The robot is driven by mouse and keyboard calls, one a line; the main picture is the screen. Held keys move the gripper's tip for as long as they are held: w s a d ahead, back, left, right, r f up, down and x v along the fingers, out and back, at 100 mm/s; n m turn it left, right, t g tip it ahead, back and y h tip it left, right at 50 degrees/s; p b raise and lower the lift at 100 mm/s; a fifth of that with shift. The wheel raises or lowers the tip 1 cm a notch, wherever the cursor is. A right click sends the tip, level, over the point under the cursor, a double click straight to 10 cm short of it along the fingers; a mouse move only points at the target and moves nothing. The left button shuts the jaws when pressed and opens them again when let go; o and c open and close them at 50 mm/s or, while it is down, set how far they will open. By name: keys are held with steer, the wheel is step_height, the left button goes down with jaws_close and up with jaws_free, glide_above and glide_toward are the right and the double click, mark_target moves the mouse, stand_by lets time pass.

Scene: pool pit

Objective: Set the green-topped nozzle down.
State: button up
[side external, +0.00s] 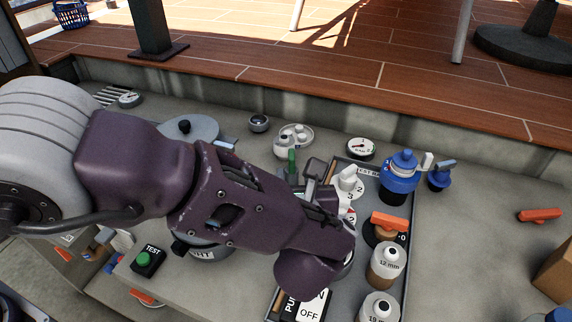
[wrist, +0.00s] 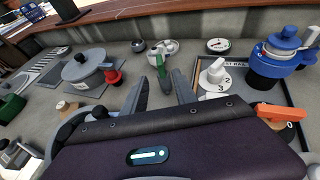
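The green-topped nozzle (side external: 291,161) shows as a narrow upright green piece beside my gripper's fingers in the side view. In the wrist view the nozzle (wrist: 161,68) appears between the two finger tips, slightly tilted, with visible gaps to both fingers. Its lower end is hidden, so I cannot tell what it rests on. My gripper (wrist: 160,88) has its fingers spread apart and looks open. In the side view my gripper (side external: 304,180) is low over the counter, partly hidden by my own arm.
A grey tray (side external: 405,232) at right holds a white numbered knob (side external: 350,178), an orange-handled valve (side external: 388,222) and bottles. A blue-topped pump (side external: 400,172) stands at its back corner. A round white dish (side external: 306,143) and a gauge (side external: 361,148) lie behind.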

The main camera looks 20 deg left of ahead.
steer(key=shift+s, duration=0.15)
steer(key=s+a+r+n+g, duration=0.25)
steer(key=a+r+n, duration=0.2)
steer(key=a, duration=0.35)
steer(key=s+a+r+n+g, duration=0.2)
steer(key=s+a+r+n, duration=0.1)
steer(key=a+n, duration=0.35)
steer(key=s+a+r+n+g, duration=0.3)
steer(key=a+r+n, duration=0.15)
steer(key=a, duration=0.35)
steer(key=s+a+r+n+h, duration=0.1)
steer(key=s+a+n+h, duration=0.1)
steer(key=s+n, duration=0.6)
steer(key=s+a+n+h, duration=0.2)
steer(key=s+n+h, duration=0.1)
steer(key=s+n, duration=0.5)
steer(key=s, duration=0.3)
steer(key=shift+r+t, duration=0.35)
